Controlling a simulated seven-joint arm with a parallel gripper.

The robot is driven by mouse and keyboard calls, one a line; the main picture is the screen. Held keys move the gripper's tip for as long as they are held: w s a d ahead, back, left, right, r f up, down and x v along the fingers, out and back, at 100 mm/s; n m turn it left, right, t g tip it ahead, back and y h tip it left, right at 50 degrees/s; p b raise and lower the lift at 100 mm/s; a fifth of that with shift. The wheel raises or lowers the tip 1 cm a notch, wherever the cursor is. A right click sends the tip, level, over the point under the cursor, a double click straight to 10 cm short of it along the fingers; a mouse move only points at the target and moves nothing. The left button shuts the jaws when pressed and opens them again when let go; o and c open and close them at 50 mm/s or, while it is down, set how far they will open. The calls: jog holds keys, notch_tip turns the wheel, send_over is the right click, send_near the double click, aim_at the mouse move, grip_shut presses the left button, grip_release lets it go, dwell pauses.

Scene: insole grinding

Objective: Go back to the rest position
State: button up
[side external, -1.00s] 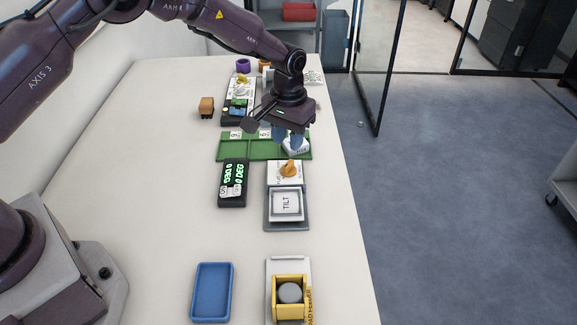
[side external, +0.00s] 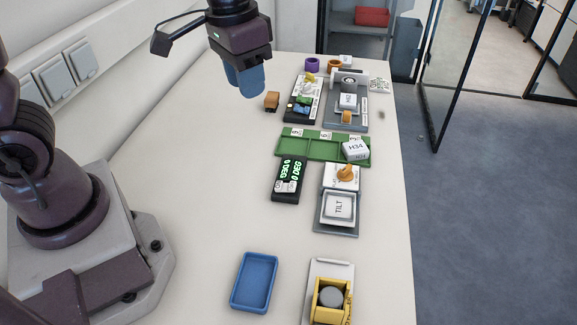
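My gripper (side external: 247,80) hangs above the back left part of the white table (side external: 210,200), pointing down, well clear of the table's devices. Its blue fingers sit close together in this view, and I cannot tell whether a gap lies between them. Nothing shows held below them. A white block marked H34 (side external: 355,150) sits in the right compartment of the green tray (side external: 292,147), tilted a little.
A small orange-brown block (side external: 271,101) stands just right of my gripper. A grey grinding device (side external: 362,90), a dark display (side external: 289,180), a TILT unit (side external: 339,206), a blue tray (side external: 254,281) and a yellow holder (side external: 332,300) line the right side. The table's left middle is clear.

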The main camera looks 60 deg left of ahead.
jog(key=s+a+r+t, duration=0.2)
jog(key=s+r+t, duration=0.2)
jog(key=s+r, duration=0.3)
jog(key=shift+s, duration=2.1)
